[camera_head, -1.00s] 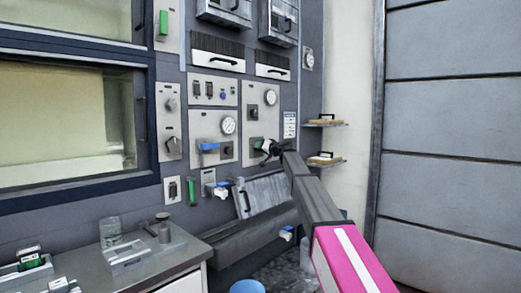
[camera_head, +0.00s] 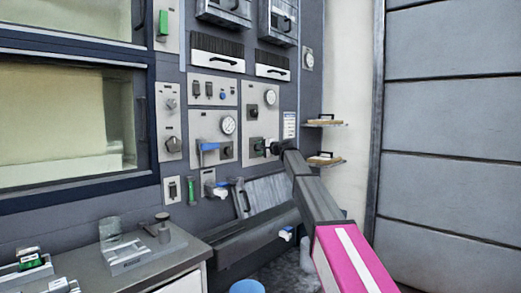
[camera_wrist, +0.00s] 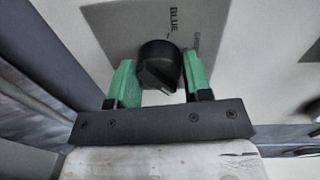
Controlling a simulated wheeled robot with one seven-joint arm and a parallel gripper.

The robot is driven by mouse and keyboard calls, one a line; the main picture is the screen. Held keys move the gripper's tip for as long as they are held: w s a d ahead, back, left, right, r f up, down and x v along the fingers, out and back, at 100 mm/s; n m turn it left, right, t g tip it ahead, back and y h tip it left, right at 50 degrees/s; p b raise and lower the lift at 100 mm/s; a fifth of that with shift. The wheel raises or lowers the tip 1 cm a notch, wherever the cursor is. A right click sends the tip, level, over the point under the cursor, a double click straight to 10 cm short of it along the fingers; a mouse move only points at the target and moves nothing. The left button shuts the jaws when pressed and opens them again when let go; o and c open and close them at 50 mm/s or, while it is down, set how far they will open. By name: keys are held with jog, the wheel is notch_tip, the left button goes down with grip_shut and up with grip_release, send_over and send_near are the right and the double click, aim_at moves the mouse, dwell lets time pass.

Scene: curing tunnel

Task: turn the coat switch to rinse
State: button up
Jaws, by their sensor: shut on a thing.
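A black round knob (camera_wrist: 157,66) sits on a pale panel plate in the wrist view. A printed label beside it looks like "BLUE", and a second label to the right is too blurred to read. My gripper (camera_wrist: 158,80) has green fingers, one on each side of the knob, and is shut on it. In the head view my gripper (camera_head: 262,147) is at the lower part of the right-hand panel plate (camera_head: 254,118), and my wrist hides most of the knob there. I cannot read in the head view which switch this is.
On the same plate are a gauge (camera_head: 270,97) and another knob (camera_head: 254,112) above my gripper. Two small shelves (camera_head: 325,122) stand out to the right of my wrist.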

jog(key=shift+f+m, duration=0.1)
jog(key=shift+m, duration=1.1)
jog(key=o, duration=0.9)
jog(key=shift+d, duration=0.15)
jog(key=v, duration=1)
jog(key=shift+s+d, duration=0.15)
jog(key=shift+d, duration=0.1)
